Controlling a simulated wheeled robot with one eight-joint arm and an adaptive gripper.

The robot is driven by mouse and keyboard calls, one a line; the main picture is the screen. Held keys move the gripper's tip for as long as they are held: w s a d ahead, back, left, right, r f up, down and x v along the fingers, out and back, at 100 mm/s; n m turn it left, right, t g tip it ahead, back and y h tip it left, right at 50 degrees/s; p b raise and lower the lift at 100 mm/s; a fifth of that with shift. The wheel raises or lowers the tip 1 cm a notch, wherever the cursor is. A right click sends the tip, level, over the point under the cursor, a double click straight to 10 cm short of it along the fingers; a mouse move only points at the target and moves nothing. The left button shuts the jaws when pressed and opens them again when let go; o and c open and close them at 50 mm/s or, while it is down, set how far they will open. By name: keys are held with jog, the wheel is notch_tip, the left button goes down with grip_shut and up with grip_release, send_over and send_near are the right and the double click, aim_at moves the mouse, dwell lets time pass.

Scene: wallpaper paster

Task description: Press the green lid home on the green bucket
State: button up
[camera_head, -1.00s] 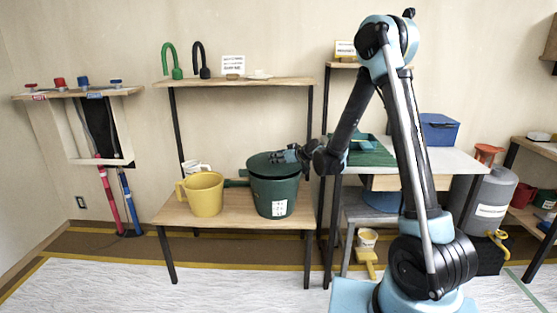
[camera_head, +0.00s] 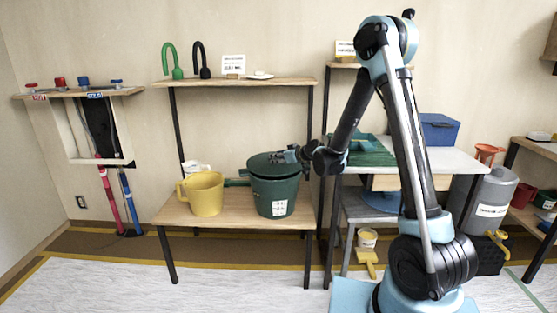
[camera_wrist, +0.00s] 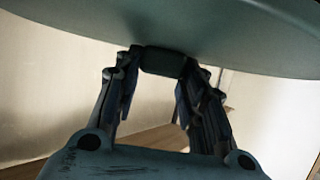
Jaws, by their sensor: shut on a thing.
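The green bucket (camera_head: 262,195) stands upright on the wooden shelf, with a white label on its front. The round green lid (camera_head: 268,161) is at the bucket's mouth; I cannot tell whether it is fully seated. My gripper (camera_head: 292,155) is over the lid's right side, shut on its small green knob. In the wrist view, my gripper (camera_wrist: 164,72) has one finger at each side of the knob (camera_wrist: 163,62), and the lid (camera_wrist: 200,28) spans the top of the picture. The far side of the lid's rim is hidden.
A yellow bucket (camera_head: 203,194) stands close to the left on the same low shelf (camera_head: 235,212). A table with a green tray (camera_head: 370,152) and blue box stands to the right.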

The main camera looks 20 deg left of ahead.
jog(key=shift+f, duration=0.95)
jog(key=o, duration=1.2)
jog(key=v, duration=1.2)
